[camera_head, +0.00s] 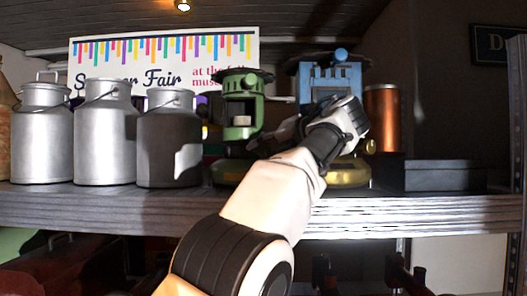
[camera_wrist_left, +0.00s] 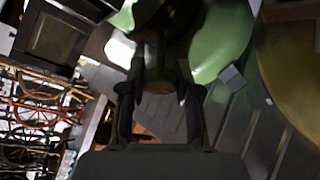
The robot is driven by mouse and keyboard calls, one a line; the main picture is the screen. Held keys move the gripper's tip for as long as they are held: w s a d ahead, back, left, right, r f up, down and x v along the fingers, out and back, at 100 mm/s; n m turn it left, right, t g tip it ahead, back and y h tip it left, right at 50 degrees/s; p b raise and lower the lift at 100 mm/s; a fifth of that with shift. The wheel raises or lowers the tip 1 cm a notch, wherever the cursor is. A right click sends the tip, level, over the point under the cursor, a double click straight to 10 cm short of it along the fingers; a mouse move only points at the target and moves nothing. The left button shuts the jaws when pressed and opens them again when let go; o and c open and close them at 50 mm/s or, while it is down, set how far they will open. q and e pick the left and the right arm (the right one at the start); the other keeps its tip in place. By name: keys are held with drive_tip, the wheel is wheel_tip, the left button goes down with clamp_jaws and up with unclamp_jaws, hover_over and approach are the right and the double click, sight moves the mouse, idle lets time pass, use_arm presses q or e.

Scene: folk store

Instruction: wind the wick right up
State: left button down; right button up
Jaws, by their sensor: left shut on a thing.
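A green paraffin heater (camera_head: 241,108) with a dark top stands on the shelf. Its rounded green base also shows in the left wrist view (camera_wrist_left: 222,42). My left gripper (camera_head: 262,142) reaches in front of the heater's lower right side. In the left wrist view my left gripper (camera_wrist_left: 158,92) has its two fingers on either side of a small knob with a brownish round end (camera_wrist_left: 159,87), and is shut on it. The knob sits on a dark stem against the green base. The wick itself cannot be made out. My right gripper is in neither view.
A blue heater (camera_head: 331,78) with a brass base (camera_head: 352,172) stands close on the right, partly behind my arm. Metal milk cans (camera_head: 104,135) stand left of the green heater. A copper cylinder (camera_head: 383,115) and a dark box (camera_head: 444,175) are farther right on the shelf (camera_head: 420,212).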

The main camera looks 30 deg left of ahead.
use_arm(q)
drive_tip(key=shift+r, duration=0.1)
idle(0.5)
drive_tip(key=c, duration=0.8)
unclamp_jaws()
drive_tip(key=shift+a, duration=0.1)
drive_tip(key=shift+w, duration=0.1)
